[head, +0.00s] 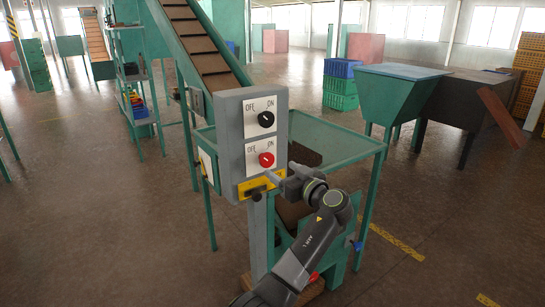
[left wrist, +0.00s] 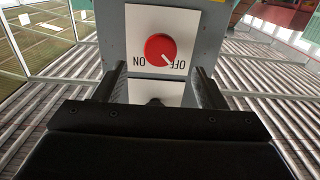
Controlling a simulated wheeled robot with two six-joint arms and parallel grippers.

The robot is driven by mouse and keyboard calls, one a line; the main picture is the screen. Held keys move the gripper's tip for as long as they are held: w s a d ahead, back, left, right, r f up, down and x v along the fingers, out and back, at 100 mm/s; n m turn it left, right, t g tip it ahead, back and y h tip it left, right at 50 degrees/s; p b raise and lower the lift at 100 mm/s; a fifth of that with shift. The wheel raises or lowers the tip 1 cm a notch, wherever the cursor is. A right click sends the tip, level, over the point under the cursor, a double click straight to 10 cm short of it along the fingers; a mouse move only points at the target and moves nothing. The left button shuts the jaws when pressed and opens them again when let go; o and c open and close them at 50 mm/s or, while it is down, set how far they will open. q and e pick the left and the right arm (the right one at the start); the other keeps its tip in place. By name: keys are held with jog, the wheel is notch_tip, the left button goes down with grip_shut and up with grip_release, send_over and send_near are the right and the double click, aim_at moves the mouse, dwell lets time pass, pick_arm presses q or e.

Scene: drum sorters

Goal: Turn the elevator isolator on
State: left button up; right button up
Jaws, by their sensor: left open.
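A grey control box (head: 229,148) stands upright on a post in the head view. It carries a black knob (head: 266,119) above a red knob (head: 266,160), each on a white plate marked OFF at left and ON at right. No readable label names the isolator. In the left wrist view the panel appears upside down. The red knob (left wrist: 160,50) shows there, its pale mark toward OFF; the black knob (left wrist: 155,102) is partly hidden below it. My left gripper (head: 267,183) is open in front of the box's lower part, its fingers apart and empty. My right gripper is out of view.
A yellow label (head: 246,190) is on the box's lower front. A green-framed hopper table (head: 340,142) stands right behind the box, and an inclined conveyor (head: 203,50) rises behind it.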

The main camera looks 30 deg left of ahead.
aim_at(269, 161)
pick_arm(q)
jog(key=p+x, duration=0.1)
jog(key=x, duration=0.5)
jog(key=shift+p, duration=0.35)
jog(key=shift+c, duration=0.4)
jog(key=shift+c, duration=1.1)
jog(key=c, duration=0.7)
